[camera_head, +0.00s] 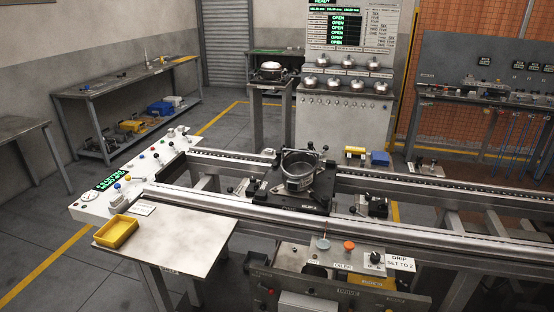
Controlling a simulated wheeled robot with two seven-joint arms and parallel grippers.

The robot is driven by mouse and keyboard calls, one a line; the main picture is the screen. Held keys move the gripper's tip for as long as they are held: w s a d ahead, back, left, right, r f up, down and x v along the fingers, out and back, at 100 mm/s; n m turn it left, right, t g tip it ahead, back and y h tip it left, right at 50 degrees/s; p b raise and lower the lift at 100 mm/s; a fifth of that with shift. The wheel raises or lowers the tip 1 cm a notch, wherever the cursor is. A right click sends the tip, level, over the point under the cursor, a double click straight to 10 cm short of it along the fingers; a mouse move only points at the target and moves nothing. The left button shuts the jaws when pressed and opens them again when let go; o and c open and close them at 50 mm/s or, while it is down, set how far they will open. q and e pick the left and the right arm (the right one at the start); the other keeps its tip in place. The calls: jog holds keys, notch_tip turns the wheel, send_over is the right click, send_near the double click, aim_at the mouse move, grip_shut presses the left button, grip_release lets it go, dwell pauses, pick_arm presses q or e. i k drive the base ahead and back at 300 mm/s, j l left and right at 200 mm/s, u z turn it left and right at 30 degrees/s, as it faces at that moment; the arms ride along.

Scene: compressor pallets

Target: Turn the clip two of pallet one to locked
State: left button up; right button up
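A dark pallet (296,203) sits across the conveyor rails at the middle of the view. It carries a round grey metal compressor housing (299,172), open at the top. Small dark clip-like parts stand around the housing, including one at the pallet's left side (238,186). Which of them is clip two, and whether it is locked, is too small to tell. The writing on the pallet's front edge is too small to read with certainty. Neither of my grippers is in view.
A white control panel (125,195) with knobs and buttons stands left of the rails. A yellow tray (116,232) lies on the front left table (178,245). A box with an orange knob (349,246) and a drip sign (399,263) stands in front. A grey cabinet (343,125) stands behind.

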aim_at(278, 154)
jog(key=i+j+z, duration=0.1)
jog(key=i+z, duration=0.25)
jog(key=i+j+z, duration=0.3)
jog(key=i, duration=0.15)
jog(key=i+j+z, duration=0.2)
jog(key=i+z, duration=0.15)
